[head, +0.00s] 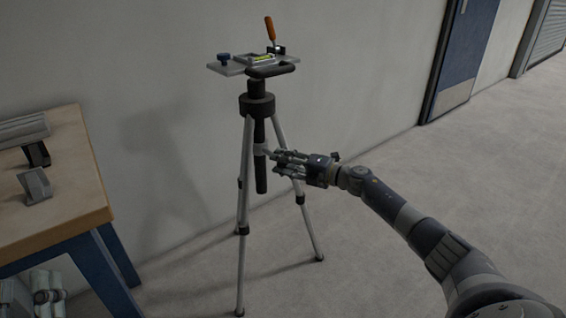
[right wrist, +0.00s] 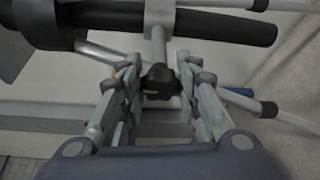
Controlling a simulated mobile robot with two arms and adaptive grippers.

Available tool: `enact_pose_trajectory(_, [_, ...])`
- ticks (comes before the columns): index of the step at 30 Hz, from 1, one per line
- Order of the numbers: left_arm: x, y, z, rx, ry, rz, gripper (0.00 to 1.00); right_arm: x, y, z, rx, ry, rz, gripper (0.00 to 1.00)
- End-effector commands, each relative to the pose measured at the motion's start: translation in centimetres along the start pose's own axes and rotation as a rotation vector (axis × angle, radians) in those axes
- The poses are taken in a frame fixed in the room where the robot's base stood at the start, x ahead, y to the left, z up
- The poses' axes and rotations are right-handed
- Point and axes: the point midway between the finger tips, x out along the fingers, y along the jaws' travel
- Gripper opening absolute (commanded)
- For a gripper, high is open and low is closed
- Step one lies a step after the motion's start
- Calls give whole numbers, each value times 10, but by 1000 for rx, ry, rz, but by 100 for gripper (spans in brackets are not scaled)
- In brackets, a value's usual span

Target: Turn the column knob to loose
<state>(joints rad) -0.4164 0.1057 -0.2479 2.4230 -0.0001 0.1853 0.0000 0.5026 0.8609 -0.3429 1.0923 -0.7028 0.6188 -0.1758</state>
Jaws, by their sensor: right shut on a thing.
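The column knob (right wrist: 160,82) is a dark lobed knob on a short light stem, seen in the right wrist view. The stem runs to a collar around the black centre column (right wrist: 225,27) of the tripod. The column (head: 261,175) hangs between the tripod legs in the head view. My right gripper (head: 278,160) reaches in from the right at the column. Its fingers (right wrist: 158,88) stand on both sides of the knob and are shut on it. The knob's setting cannot be read. In the head view the fingers hide the knob. My left gripper does not clearly show.
A grey plate (head: 225,68) with a bubble level (head: 262,57), a blue knob (head: 224,57) and an orange-handled tool (head: 270,28) tops the tripod. A wooden table (head: 70,180) stands at left. The tripod's legs (head: 246,190) flank the column. The floor at right is clear.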

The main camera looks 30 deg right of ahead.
Motion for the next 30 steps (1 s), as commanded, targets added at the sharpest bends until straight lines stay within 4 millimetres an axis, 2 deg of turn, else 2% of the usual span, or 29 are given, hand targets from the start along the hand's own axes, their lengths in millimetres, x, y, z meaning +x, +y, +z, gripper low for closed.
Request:
enact_pose_trajectory(2, [0, 0, 0, 0, 0, 0, 40, 0, -1, -1, -2, 1, -2, 7])
enact_pose_trajectory(3, [0, 0, 0, 0, 0, 0, 40, 0, -1, -1, -2, 1, -2, 38])
enact_pose_trajectory(5, [0, 0, 0, 0, 0, 0, 40, 0, -1, 0, -2, 1, -2, 51])
enact_pose_trajectory(15, [0, 0, -1, -1, 4, 1, 40, -1, -1, 0, 0, 0, -1, 52])
enact_pose_trajectory(19, [0, 0, -1, -1, 4, 1, 40, -8, -2, 0, 0, 0, -3, 52])
enact_pose_trajectory(30, [0, 0, -1, 0, 3, 0, 40, -64, -2, -1, -2, 2, -6, 52])
